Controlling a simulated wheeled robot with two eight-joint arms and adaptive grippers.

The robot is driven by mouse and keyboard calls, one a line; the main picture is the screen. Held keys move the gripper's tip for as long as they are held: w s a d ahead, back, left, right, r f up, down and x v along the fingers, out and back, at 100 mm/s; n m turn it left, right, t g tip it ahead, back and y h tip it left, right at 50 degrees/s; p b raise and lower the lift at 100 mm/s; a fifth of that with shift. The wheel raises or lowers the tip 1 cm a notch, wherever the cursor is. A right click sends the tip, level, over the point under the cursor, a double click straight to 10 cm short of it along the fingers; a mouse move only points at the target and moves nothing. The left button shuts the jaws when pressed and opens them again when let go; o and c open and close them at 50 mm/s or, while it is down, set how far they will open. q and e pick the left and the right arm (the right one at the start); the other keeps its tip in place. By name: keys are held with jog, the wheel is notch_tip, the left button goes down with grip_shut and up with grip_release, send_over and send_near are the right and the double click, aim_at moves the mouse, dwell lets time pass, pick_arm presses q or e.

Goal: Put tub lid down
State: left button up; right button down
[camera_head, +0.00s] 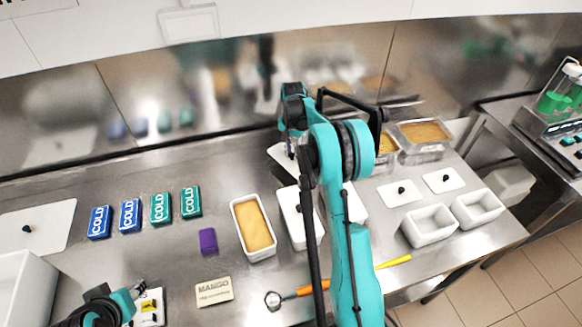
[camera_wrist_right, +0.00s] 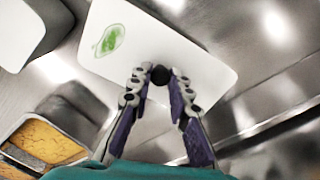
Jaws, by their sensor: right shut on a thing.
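My right gripper (camera_wrist_right: 159,88) is shut on the black knob (camera_wrist_right: 160,75) of a white tub lid (camera_wrist_right: 195,52). The lid is a flat rounded rectangle with a green patch. In the head view this lid (camera_head: 280,156) shows at the back of the steel counter, partly hidden by my right arm. I cannot tell whether it touches the counter. My left gripper (camera_head: 138,291) is at the lower left, beside a small white and yellow item (camera_head: 151,308); its opening is unclear. An open white tub (camera_head: 235,215) with orange-yellow filling stands near the middle.
A lidded white tub (camera_head: 291,204) stands beside the open tub. Two lids (camera_head: 399,194) (camera_head: 443,181) and two empty tubs (camera_head: 427,236) (camera_head: 478,219) are at the right. Blue and green cold packs (camera_head: 145,213), a purple block (camera_head: 208,241) and a MANGO sign (camera_head: 214,291) lie left.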

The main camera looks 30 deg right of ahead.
aim_at(293, 163)
jog(key=shift+f+b, duration=0.55)
jog(key=shift+f, duration=2.15)
jog(key=shift+s, duration=0.1)
jog(key=c, duration=1.4)
grip_release()
jog(key=shift+f, duration=0.1)
